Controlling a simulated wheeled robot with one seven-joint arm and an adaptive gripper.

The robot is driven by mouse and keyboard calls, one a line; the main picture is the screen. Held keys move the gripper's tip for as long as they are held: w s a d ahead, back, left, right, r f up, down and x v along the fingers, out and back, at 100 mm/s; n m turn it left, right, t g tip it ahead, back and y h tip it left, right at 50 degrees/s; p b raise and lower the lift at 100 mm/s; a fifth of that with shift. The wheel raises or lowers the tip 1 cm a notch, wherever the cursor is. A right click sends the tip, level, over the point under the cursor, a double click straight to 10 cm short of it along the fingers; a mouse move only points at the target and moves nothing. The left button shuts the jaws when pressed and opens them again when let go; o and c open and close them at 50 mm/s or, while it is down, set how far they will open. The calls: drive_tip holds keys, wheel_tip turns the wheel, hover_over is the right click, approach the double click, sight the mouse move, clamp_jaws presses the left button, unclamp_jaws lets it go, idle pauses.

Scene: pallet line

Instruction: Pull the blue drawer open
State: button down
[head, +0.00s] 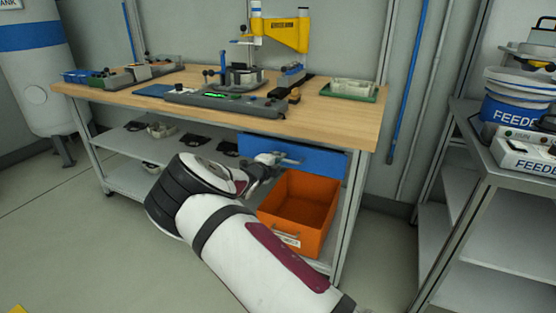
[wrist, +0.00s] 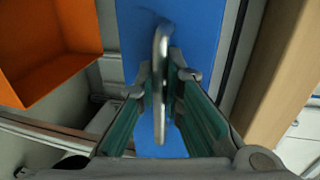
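The blue drawer (head: 318,160) sits under the right part of the wooden tabletop. Its front looks flush below the table edge, with no open gap that I can see. In the wrist view the blue front (wrist: 200,25) fills the middle, with a grey bar handle (wrist: 160,45) standing out from it. My gripper (wrist: 160,85) has one finger on each side of the handle, and the fingertips look closed against it. In the head view my gripper (head: 275,159) is at the drawer front, and my arm hides part of the area below.
An orange bin (head: 312,205) stands on the shelf below the drawer; it also shows in the wrist view (wrist: 60,65). The workbench (head: 335,115) carries a yellow press (head: 285,33) and several trays. A grey rack (head: 500,165) stands at the right. Floor in front is clear.

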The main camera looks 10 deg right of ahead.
drive_tip(key=shift+s+a, duration=0.1)
drive_tip(key=f+p+v, duration=0.2)
drive_tip(key=p+v, duration=0.4)
drive_tip(key=v, duration=0.7)
drive_tip(key=s+f+p+v, duration=0.1)
drive_tip(key=f+p+v, duration=0.2)
drive_tip(key=v, duration=1.1)
drive_tip(key=p, duration=0.3)
drive_tip(key=shift+a+f, duration=0.35)
drive_tip(key=shift+a, duration=0.05)
drive_tip(key=shift+s, duration=0.15)
drive_tip(key=c, duration=2)
unclamp_jaws()
drive_tip(key=shift+o, duration=0.2)
drive_tip(key=v, duration=1.2)
drive_tip(key=shift+p, duration=0.3)
